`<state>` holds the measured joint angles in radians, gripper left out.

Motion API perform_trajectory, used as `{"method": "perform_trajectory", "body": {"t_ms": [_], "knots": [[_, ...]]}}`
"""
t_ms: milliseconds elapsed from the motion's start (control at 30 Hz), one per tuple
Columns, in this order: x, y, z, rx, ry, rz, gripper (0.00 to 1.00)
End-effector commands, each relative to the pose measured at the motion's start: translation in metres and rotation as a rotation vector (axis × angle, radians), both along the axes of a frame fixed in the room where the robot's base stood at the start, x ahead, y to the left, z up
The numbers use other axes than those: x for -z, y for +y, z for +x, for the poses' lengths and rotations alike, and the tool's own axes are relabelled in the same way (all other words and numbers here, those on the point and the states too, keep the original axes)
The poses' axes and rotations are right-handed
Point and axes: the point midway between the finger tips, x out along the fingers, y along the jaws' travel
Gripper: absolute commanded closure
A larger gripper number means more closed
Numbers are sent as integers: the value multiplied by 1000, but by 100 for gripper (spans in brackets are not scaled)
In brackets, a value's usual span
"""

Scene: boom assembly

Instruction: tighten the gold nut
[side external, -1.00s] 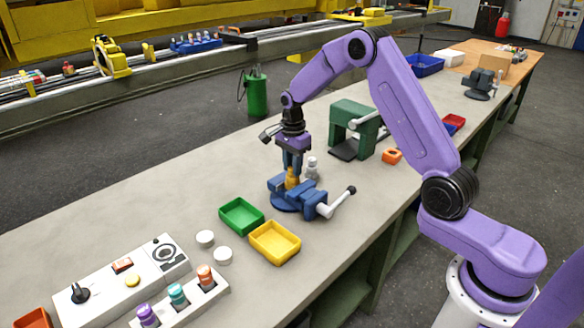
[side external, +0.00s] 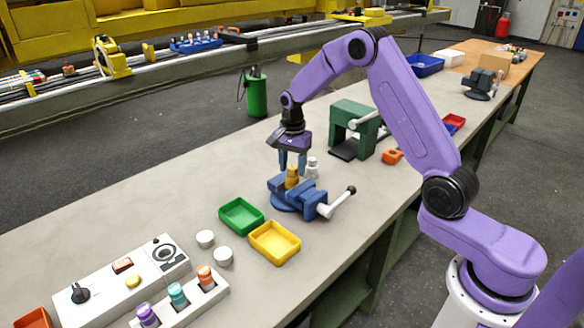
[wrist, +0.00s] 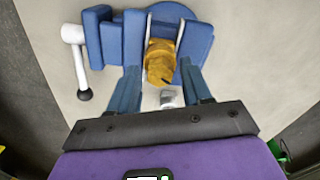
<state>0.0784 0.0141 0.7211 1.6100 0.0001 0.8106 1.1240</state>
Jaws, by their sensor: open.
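The gold nut (side external: 292,178) stands upright in the blue vise (side external: 297,195) on the bench. In the wrist view, the gold nut (wrist: 160,62) sits between the blue vise jaws (wrist: 134,38). My gripper (side external: 293,172) points down just above the nut, its blue fingers open and apart. In the wrist view, my gripper's fingers (wrist: 159,72) show on either side of the nut, with gaps between; nothing is held. A silver fitting (side external: 311,168) stands just behind the vise, partly hidden; it also shows in the wrist view (wrist: 168,97).
The vise's white handle (side external: 336,204) sticks out to the right. A green press (side external: 352,128) stands behind. Green (side external: 241,215) and yellow (side external: 275,242) trays and white discs (side external: 223,256) lie in front. The bench's left middle is clear.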

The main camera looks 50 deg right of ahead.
Motion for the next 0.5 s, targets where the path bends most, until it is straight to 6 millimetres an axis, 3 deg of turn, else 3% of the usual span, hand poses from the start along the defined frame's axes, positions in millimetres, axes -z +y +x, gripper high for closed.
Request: {"method": "perform_trajectory", "body": {"t_ms": [500], "knots": [[0, 0, 0, -588, 0, 0, 51]]}}
